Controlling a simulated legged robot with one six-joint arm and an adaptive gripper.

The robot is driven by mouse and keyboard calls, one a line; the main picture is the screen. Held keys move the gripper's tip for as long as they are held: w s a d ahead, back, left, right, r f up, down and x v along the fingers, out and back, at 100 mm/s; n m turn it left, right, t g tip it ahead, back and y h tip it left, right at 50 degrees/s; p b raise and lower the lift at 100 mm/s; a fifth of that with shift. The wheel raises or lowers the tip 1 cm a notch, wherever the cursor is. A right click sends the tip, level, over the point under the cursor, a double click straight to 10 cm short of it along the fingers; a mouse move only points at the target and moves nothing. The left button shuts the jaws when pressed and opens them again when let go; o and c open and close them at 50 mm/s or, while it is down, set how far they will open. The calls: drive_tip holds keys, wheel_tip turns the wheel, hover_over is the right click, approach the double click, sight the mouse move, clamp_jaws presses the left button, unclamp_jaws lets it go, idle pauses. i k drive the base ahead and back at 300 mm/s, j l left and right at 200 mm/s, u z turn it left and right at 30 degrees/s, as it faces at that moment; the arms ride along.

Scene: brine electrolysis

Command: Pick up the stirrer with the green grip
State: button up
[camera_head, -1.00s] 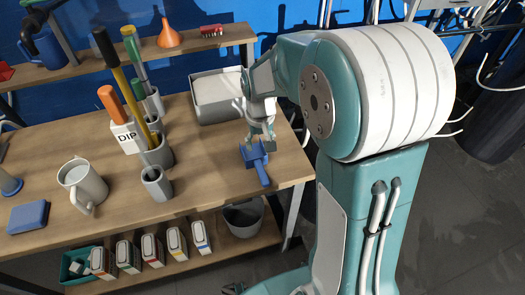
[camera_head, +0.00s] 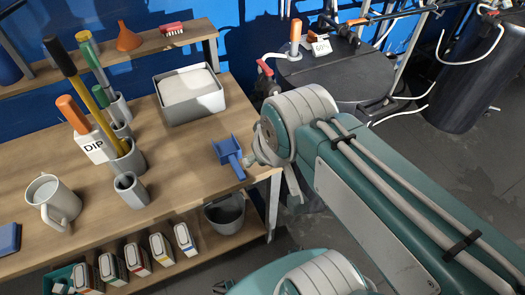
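The stirrer with the green grip (camera_head: 84,37) stands tilted in a small grey holder (camera_head: 121,107) toward the back of the wooden bench's left part. A tool with a black grip (camera_head: 60,55) and a yellow shaft stands close in front of it. An orange-gripped tool (camera_head: 73,114) with a white tag reading DIP is beside them. My gripper (camera_head: 291,184) is at the bench's right edge, well right of the stirrer and apart from it.
A blue scoop (camera_head: 229,155) lies near the bench's right edge. A grey tray (camera_head: 190,108) of white material stands behind it. A white mug (camera_head: 51,200) and a small grey cup (camera_head: 130,190) stand at front left. A black drum (camera_head: 340,75) stands beyond the bench. Bare wood lies mid-bench.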

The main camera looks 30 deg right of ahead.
sight(97, 90)
drive_tip(key=i+j, duration=0.1)
drive_tip(key=j, duration=0.4)
drive_tip(key=i+j, duration=0.1)
drive_tip(key=j, duration=0.9)
drive_tip(key=i, duration=0.05)
